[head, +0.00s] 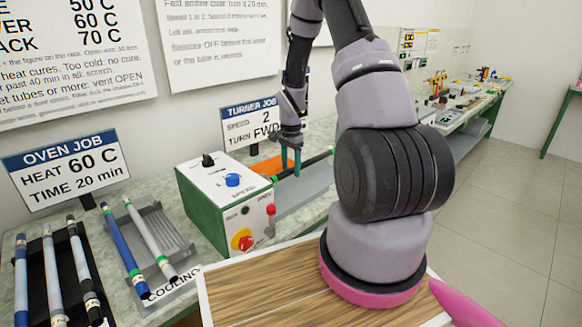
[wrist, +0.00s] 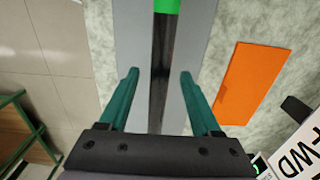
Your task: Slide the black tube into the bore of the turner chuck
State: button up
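The black tube (wrist: 160,70) lies lengthwise along a grey bed, with a green end (wrist: 166,6) at the top edge of the wrist view. In the head view the black tube (head: 318,158) slants up to the right beyond the turner box (head: 222,205), its green end towards the box. My gripper (wrist: 159,73) is open, its teal fingers on either side of the tube with a gap to each. It also shows above the tube in the head view (head: 291,160). The chuck and its bore are hidden behind the box.
An orange sheet (wrist: 254,82) lies beside the bed. The turner sign (head: 250,123) stands behind. A cooling rack (head: 150,240) with two tubes and a black rack (head: 38,275) with several tubes stand at the left. A wooden-topped surface (head: 262,290) is in front.

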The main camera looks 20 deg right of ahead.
notch_tip(320, 180, up, 11)
dwell(0.5)
jog(key=shift+f, duration=0.1)
jog(key=s+a+r+n+t, duration=0.2)
jog(key=s+r, duration=0.2)
jog(key=r, duration=0.6)
jog(key=s+a+r+n+t, duration=0.1)
jog(key=s+a+r+n, duration=0.2)
jog(key=r, duration=0.6)
jog(key=s+a+r+n+t+y, duration=0.1)
jog(key=s+a+r+n+t, duration=0.1)
jog(key=s+r, duration=0.3)
jog(key=s+a+r+n+t+y, duration=0.1)
jog(key=s+r, duration=0.4)
jog(key=s, duration=0.8)
jog(key=shift+a+r+n+t, duration=0.2)
jog(key=shift+a+n+t, duration=0.4)
jog(key=shift+a+n, duration=0.4)
